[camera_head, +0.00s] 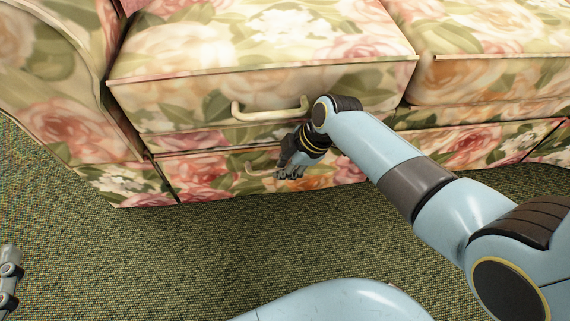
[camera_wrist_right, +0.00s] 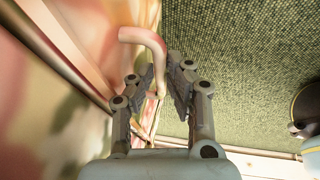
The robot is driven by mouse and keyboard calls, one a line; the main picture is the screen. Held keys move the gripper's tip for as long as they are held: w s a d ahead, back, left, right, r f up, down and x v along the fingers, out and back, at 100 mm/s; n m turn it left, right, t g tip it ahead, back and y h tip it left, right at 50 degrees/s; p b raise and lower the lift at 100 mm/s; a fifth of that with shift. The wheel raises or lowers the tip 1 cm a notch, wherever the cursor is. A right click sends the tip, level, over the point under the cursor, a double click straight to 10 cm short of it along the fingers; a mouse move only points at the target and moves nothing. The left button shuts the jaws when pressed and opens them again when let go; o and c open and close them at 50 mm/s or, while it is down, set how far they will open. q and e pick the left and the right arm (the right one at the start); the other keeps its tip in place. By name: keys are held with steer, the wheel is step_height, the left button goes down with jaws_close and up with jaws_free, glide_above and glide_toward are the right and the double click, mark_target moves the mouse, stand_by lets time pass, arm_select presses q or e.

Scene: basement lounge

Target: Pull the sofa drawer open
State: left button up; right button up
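The floral sofa has two handled fronts one above the other. The upper one bears a cream handle (camera_head: 270,115). The lower drawer front (camera_head: 205,177) bears another cream handle (camera_head: 258,171), which also shows in the right wrist view (camera_wrist_right: 143,36). The lower front looks flush with the sofa base. My right gripper (camera_head: 285,171) is at the right part of the lower handle. In the wrist view its fingers (camera_wrist_right: 160,72) are close in on both sides of the handle bar. My left gripper (camera_head: 8,278) is partly visible at the left edge, away from the sofa; its opening is unclear.
The sofa's left arm (camera_head: 65,100) bulges out beside the drawers. Seat cushions (camera_head: 265,40) lie above the upper front. Green carpet (camera_head: 190,240) is clear in front of the sofa.

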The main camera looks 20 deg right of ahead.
jaws_close()
